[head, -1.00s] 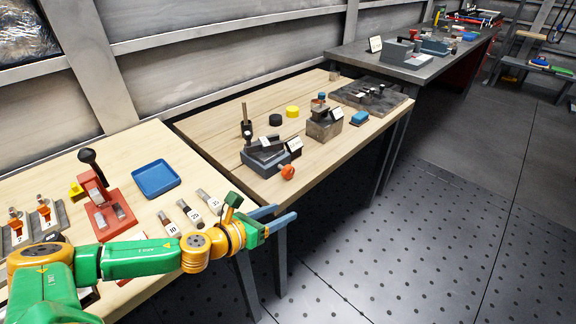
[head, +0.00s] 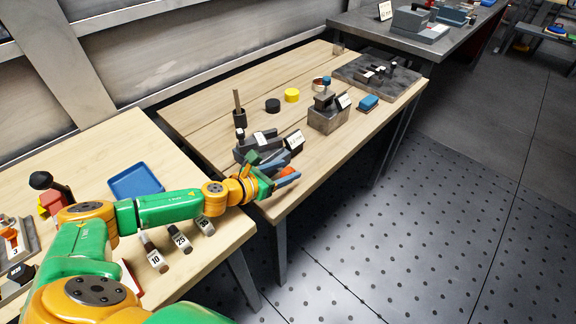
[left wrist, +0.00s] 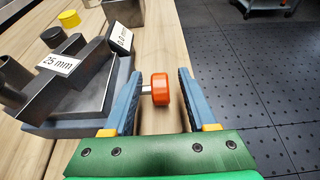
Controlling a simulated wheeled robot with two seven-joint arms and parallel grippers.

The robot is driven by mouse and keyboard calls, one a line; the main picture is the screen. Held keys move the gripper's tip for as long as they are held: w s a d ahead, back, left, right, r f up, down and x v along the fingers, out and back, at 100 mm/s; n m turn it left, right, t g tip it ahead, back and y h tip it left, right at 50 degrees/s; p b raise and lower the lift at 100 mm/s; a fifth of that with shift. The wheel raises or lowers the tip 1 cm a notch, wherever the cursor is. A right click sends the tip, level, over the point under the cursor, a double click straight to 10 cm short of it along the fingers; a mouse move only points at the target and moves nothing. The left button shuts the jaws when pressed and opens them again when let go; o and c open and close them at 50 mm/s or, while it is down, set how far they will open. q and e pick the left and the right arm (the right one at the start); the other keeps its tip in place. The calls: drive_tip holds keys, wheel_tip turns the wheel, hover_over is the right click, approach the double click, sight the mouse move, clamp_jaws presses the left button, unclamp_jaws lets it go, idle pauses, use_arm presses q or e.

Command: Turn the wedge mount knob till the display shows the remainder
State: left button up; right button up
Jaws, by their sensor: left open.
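The orange knob (left wrist: 160,89) sits on a short metal shaft at the side of the dark wedge mount (left wrist: 75,85). In the left wrist view it lies between the two blue fingers of my open left gripper (left wrist: 160,95), with a gap visible to the right finger. In the head view the gripper (head: 284,172) is at the front of the mount (head: 258,144), partly covering it and most of the knob (head: 297,171). A display on the mount (left wrist: 120,37) shows a figure in mm, too tilted to read surely. A label (left wrist: 60,64) reads 25 mm. My right gripper is not in view.
A second block fixture (head: 328,121) with a blue top stands behind to the right. Black (head: 272,106) and yellow (head: 292,95) round pieces stand farther back. A blue tray (head: 135,183) and numbered cylinders (head: 179,238) are on the nearer table. Open floor lies right of the tables.

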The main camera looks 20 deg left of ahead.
use_arm(q)
drive_tip(key=shift+x, duration=0.85)
drive_tip(key=shift+s, duration=0.1)
clamp_jaws()
drive_tip(key=shift+r+p, duration=0.2)
drive_tip(key=shift+p, duration=0.3)
drive_tip(key=g+p, duration=0.1)
drive_tip(key=p, duration=0.3)
drive_tip(key=r+g+p, duration=0.1)
drive_tip(key=p, duration=0.4)
drive_tip(key=shift+w+r+y, duration=0.25)
drive_tip(key=shift+w+y, duration=0.05)
drive_tip(key=shift+y, duration=0.1)
drive_tip(key=g+p, duration=0.1)
drive_tip(key=p, duration=0.1)
drive_tip(key=g+p, duration=0.1)
drive_tip(key=p, duration=0.1)
drive_tip(key=shift+w+d+f+y+p, duration=0.1)
drive_tip(key=shift+w+f+y+p, duration=0.2)
drive_tip(key=shift+f+p, duration=0.1)
drive_tip(key=shift+w+f+g, duration=0.1)
drive_tip(key=shift+f+g, duration=0.3)
drive_tip(key=shift+g, duration=0.2)
drive_tip(key=shift+f+g+y, duration=0.25)
drive_tip(key=shift+g+y, duration=0.15)
drive_tip(key=shift+g, duration=0.2)
